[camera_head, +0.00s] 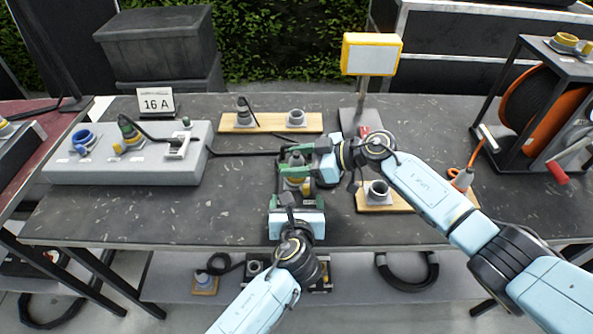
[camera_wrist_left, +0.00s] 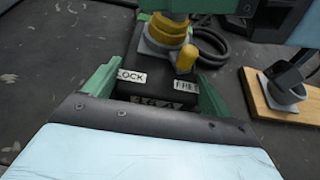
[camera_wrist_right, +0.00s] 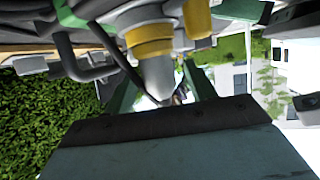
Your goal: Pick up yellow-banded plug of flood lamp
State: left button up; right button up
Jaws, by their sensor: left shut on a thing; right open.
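A yellow-banded plug (camera_head: 293,183) with a grey body stands in a socket on a black block; it also shows in the left wrist view (camera_wrist_left: 168,27) and the right wrist view (camera_wrist_right: 150,40). The block (camera_wrist_left: 135,62) carries LOCK and FREE labels and a yellow lever (camera_wrist_left: 186,58). My left gripper (camera_head: 294,205) is shut on this block from the front. My right gripper (camera_head: 300,158) is open at the plug, its green fingers on either side of it in its wrist view; contact cannot be told. The flood lamp (camera_head: 371,55) stands at the back on a post.
A grey socket box (camera_head: 75,165) is at left with a 16 A sign (camera_head: 156,103). Wooden boards with sockets lie behind (camera_head: 262,122) and to the right (camera_head: 375,205). A cable reel (camera_head: 535,105) stands far right. The front left tabletop is clear.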

jog(key=c, duration=1.1)
notch_tip(320, 180, up, 10)
jog(key=shift+r, duration=0.1)
pick_arm(q)
jog(key=o, duration=1.5)
jog(key=shift+c, duration=0.2)
jog(key=shift+s, duration=0.15)
jog(key=v, duration=1.1)
jog(key=shift+s+r, duration=0.25)
jog(key=shift+s, duration=0.1)
